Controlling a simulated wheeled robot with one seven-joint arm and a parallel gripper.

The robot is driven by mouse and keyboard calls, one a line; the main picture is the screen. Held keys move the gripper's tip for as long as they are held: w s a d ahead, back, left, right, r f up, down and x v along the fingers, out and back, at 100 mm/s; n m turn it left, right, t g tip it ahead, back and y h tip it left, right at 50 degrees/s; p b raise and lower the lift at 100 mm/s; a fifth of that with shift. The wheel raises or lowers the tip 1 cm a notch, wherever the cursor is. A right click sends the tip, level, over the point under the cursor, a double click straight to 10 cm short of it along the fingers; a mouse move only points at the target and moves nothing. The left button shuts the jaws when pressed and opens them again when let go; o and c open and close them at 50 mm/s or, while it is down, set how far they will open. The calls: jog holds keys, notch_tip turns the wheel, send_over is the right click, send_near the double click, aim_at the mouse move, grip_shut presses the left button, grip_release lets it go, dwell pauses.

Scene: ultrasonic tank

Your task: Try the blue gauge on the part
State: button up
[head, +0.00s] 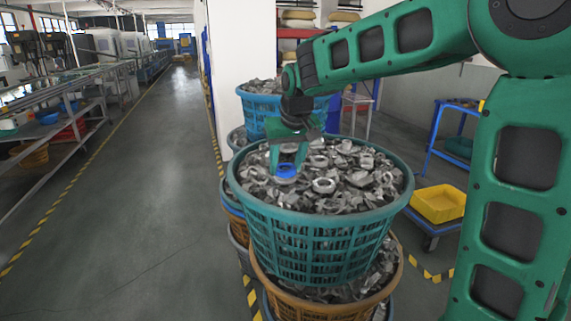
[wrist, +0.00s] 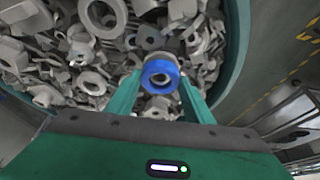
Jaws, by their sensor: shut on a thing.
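The blue gauge (head: 286,171) is a short ring, held low over the heap of grey metal parts in the top teal basket. My gripper (head: 288,160) points down and is shut on it. In the wrist view the blue gauge (wrist: 160,68) sits between the two green fingers of my gripper (wrist: 160,78). A round grey part (wrist: 165,57) shows right behind the ring. I cannot tell whether the ring is around this part, touching it or only in line with it.
The teal basket (head: 315,228) stands on an orange-brown basket (head: 320,308). Another blue basket (head: 257,108) of parts is behind it. A yellow bin (head: 438,204) on a blue cart stands at right. The aisle floor (head: 140,190) at left is clear.

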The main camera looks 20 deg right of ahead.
jog(key=shift+f, duration=0.55)
dwell(1.2)
jog(key=shift+r, duration=0.15)
jog(key=shift+r, duration=2.4)
jog(key=shift+r, duration=0.15)
notch_tip(320, 180, up, 4)
jog(key=shift+f, duration=0.1)
